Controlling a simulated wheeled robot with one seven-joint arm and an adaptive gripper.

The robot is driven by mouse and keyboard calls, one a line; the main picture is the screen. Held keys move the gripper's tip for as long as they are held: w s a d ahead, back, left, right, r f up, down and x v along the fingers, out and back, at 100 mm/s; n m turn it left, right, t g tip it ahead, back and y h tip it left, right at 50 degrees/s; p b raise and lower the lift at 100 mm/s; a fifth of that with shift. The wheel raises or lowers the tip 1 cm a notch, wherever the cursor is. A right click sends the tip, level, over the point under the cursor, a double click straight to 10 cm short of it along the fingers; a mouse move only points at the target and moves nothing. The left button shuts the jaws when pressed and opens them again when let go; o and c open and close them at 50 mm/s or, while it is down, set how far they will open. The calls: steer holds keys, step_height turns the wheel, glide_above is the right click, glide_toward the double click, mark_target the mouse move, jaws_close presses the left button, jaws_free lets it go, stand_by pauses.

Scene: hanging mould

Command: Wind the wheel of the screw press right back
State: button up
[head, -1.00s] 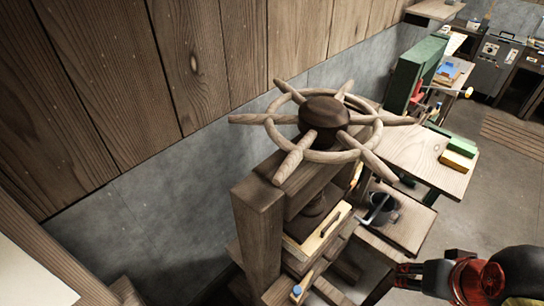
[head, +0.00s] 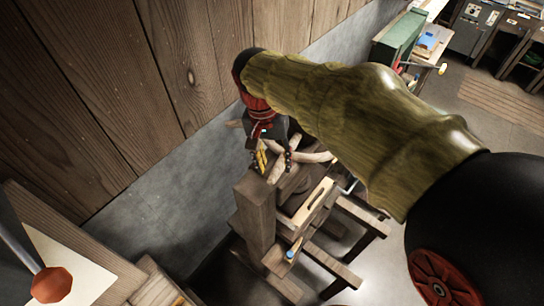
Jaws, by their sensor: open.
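The wooden spoked wheel (head: 315,157) of the screw press sits on top of the press, low in the middle of the head view. My arm covers much of its hub and rim; a few pale handles show. The press frame's near post (head: 256,215) stands below it. My gripper (head: 275,162) is open and points down at the wheel's near left side, with a pale handle close by its fingers. I cannot tell whether the handle lies between the fingers or whether they touch it.
A plank wall (head: 180,80) rises close behind the press. A bench with a pale sheet (head: 75,270) and an orange knob (head: 52,284) is at lower left. A green box (head: 398,38) stands on a far bench.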

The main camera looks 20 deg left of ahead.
mark_target(273, 174)
steer(key=shift+w+a+f+m+h+p, duration=0.1)
steer(key=shift+f+m, duration=0.35)
steer(key=shift+f, duration=0.55)
steer(key=shift+s+a+f+m+h+p, duration=0.15)
steer(key=shift+f+m, duration=0.25)
steer(key=shift+f, duration=0.6)
steer(key=shift+w+a+f+m+h+p, duration=0.15)
steer(key=shift+f+m, duration=0.3)
steer(key=shift+f, duration=0.55)
steer(key=shift+d, duration=0.1)
steer(key=shift+c, duration=1.4)
steer(key=c, duration=0.7)
jaws_close()
